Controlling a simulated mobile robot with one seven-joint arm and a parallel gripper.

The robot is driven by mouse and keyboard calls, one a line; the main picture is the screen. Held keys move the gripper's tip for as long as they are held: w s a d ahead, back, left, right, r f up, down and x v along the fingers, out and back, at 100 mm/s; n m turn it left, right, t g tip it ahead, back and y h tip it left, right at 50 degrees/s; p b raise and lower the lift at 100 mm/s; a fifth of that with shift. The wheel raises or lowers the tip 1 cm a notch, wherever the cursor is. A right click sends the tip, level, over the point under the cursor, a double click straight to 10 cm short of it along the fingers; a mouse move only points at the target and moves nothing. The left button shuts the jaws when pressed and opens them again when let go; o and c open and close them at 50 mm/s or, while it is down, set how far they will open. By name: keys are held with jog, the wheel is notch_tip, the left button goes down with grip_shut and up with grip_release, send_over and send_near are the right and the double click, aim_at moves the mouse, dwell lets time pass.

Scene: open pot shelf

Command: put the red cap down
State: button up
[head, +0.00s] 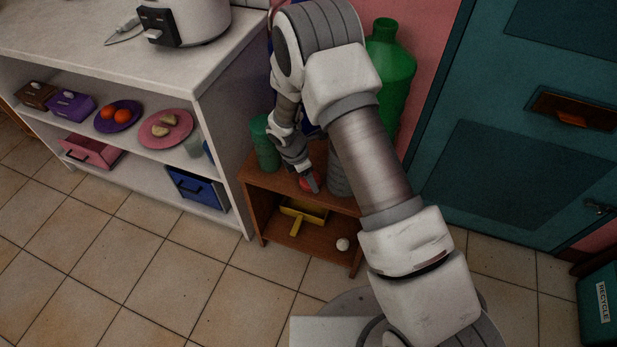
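The red cap (305,184) is a small red shape at the top of the low brown shelf (262,180), close to its front edge. My gripper (311,181) points down from above, and its fingertips overlap the cap in the head view. One dark finger hides part of the cap. I cannot tell whether the fingers are closed on it, or whether the cap touches the shelf top.
A green container (264,143) and a grey ribbed cylinder (338,180) stand on the shelf top, either side of my gripper. A large green bottle (391,75) is behind my arm. A yellow object (303,213) and a white ball (342,244) lie on the lower level.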

jog(key=shift+f, duration=0.2)
jog(key=o, duration=1.2)
jog(key=shift+r, duration=0.1)
jog(key=shift+r, duration=0.15)
